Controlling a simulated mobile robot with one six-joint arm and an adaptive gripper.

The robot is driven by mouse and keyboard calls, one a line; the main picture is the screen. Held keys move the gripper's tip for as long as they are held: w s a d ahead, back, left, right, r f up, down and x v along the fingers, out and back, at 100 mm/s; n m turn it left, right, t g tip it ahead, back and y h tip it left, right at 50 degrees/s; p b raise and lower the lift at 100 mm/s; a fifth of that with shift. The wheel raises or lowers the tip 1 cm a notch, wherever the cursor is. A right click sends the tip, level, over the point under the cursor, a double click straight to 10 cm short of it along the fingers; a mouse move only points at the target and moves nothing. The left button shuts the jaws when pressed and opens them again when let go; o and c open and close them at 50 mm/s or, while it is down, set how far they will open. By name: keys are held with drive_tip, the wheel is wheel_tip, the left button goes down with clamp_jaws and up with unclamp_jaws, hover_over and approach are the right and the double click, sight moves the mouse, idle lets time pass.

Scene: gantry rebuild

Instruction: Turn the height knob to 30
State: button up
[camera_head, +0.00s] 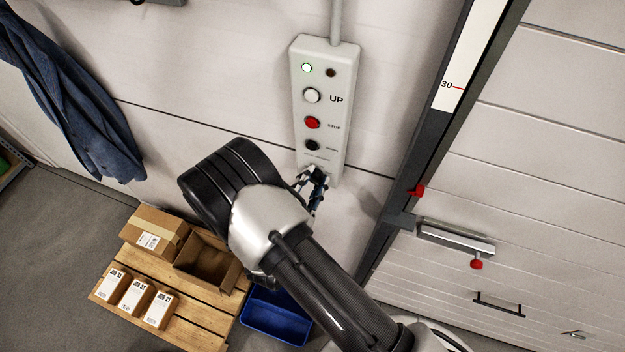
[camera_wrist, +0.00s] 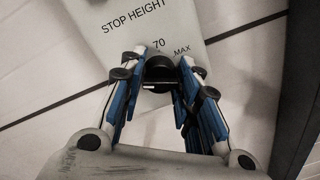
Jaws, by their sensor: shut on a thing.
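The height knob (camera_wrist: 158,72) is black and round, on the white panel (camera_wrist: 95,35) printed "STOP HEIGHT". "70" and "MAX" are printed above and right of it in the wrist view. A thin pale line shows across its near side; I cannot tell its exact setting. In the head view my gripper (camera_head: 315,184) is at the lower end of the control box (camera_head: 332,75), and the knob is hidden there.
The box has a lit green lamp (camera_head: 306,68), a white UP button (camera_head: 312,95) and a red STOP button (camera_head: 312,122). A scale (camera_head: 470,55) marked 30 stands right, with a red pointer (camera_head: 417,190) well below that mark. A pallet (camera_head: 190,325) with boxes and a blue bin (camera_head: 275,318) are below.

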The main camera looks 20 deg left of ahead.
drive_tip(key=shift+n, duration=0.3)
drive_tip(key=o, duration=1.1)
drive_tip(key=s, duration=0.4)
drive_tip(key=s+a, duration=0.1)
drive_tip(key=s, duration=0.7)
drive_tip(key=shift+a+r, duration=0.2)
drive_tip(key=shift+r, duration=0.05)
